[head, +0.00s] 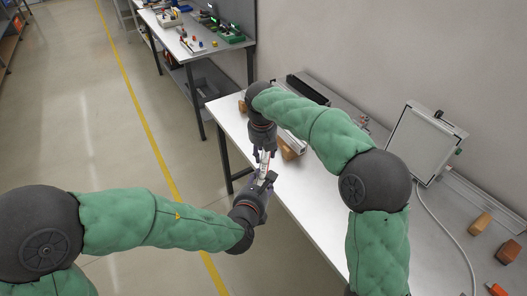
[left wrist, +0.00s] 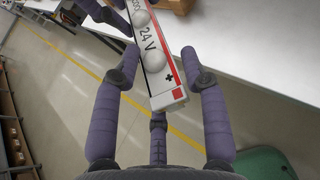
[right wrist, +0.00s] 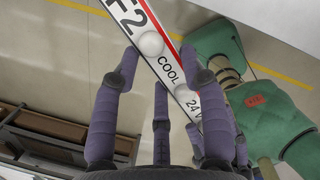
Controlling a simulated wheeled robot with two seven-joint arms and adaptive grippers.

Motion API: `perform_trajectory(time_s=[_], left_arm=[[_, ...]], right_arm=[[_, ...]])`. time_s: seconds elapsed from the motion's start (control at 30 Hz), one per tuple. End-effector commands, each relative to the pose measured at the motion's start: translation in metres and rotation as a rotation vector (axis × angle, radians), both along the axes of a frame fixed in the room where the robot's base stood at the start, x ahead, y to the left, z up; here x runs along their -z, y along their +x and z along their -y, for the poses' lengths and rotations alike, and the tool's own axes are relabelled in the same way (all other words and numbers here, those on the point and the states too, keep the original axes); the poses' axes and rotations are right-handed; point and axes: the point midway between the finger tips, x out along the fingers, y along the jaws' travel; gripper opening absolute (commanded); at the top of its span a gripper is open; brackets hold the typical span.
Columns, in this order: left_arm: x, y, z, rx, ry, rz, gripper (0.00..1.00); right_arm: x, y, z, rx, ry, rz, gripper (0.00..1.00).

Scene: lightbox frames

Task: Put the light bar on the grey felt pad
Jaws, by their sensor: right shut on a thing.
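The light bar (head: 265,161) is a slim white bar with red and black markings, held in the air off the table's left edge. Its end, with "24 V" and round white domes, shows in the left wrist view (left wrist: 166,85); "COOL" shows in the right wrist view (right wrist: 163,62). My right gripper (head: 262,152) is shut on the bar from the upper side. My left gripper (head: 264,180) is open at the lower end, with its fingers (left wrist: 158,72) on either side of the bar. I cannot make out the grey felt pad; my right arm hides part of the table.
The white table (head: 302,191) runs along the wall. A wooden block (head: 291,150) lies close behind my right gripper. A white framed panel (head: 425,143) stands at the right, with a cable and wooden blocks (head: 480,223) nearby. Another bench (head: 196,45) stands farther back. Open floor lies left.

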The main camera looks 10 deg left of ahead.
Motion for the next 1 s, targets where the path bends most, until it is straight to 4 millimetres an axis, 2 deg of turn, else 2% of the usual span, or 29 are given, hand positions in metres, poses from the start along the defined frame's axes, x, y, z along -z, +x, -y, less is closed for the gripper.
perform_trajectory(time_s=[0.03,0.47,0.67,1.0], left_arm=[[-0.002,0.001,0.003,0.011,0.002,0.006,0.63],[-0.004,-0.004,0.001,0.006,0.0,0.006,0.63],[-0.014,-0.027,-0.001,0.006,-0.001,0.008,0.63],[-0.038,-0.083,-0.006,0.01,-0.003,0.01,0.63]], right_arm=[[0.001,-0.002,-0.005,0.001,0.006,-0.002,0.01],[0.001,-0.001,-0.002,0.003,0.003,-0.002,0.0],[0.001,-0.001,-0.002,0.003,0.003,-0.002,0.0],[0.001,-0.001,-0.002,0.003,0.002,-0.002,0.0]])
